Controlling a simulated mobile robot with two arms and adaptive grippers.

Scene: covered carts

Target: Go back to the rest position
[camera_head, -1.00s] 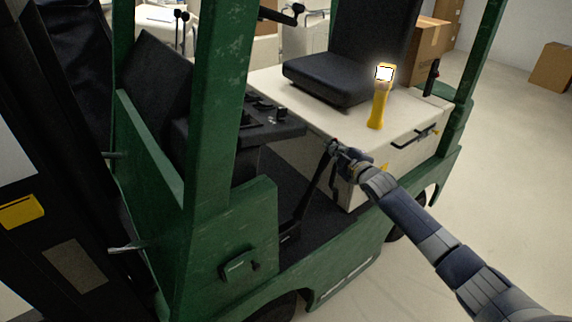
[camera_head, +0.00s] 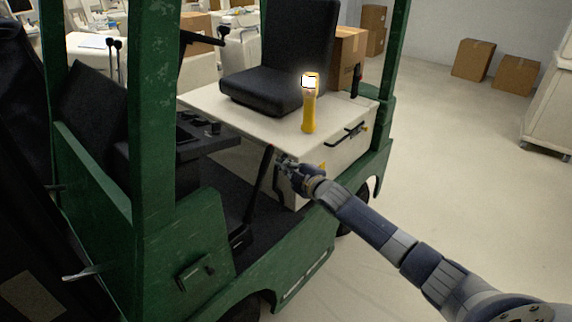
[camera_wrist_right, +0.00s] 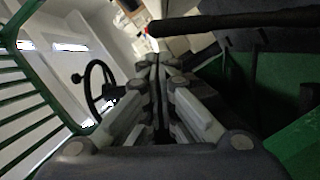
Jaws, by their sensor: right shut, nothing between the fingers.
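My right gripper (camera_head: 284,163) is at the end of my right arm, in front of the near corner of the forklift's cream seat base (camera_head: 228,117). It is shut and empty; in the right wrist view its fingers (camera_wrist_right: 155,62) lie together. A dark bar (camera_wrist_right: 235,22) crosses just beyond the fingertips there. A black lever (camera_head: 262,178) stands close to the gripper in the head view; I cannot tell whether they touch. My left gripper is not in view.
The green forklift (camera_head: 165,240) fills the left and middle. A yellow flashlight (camera_head: 309,112), lit, stands upright on the seat base by the black seat (camera_head: 268,80). Cardboard boxes (camera_head: 473,59) stand behind. The floor on the right (camera_head: 455,150) is clear up to a pale cabinet (camera_head: 550,110).

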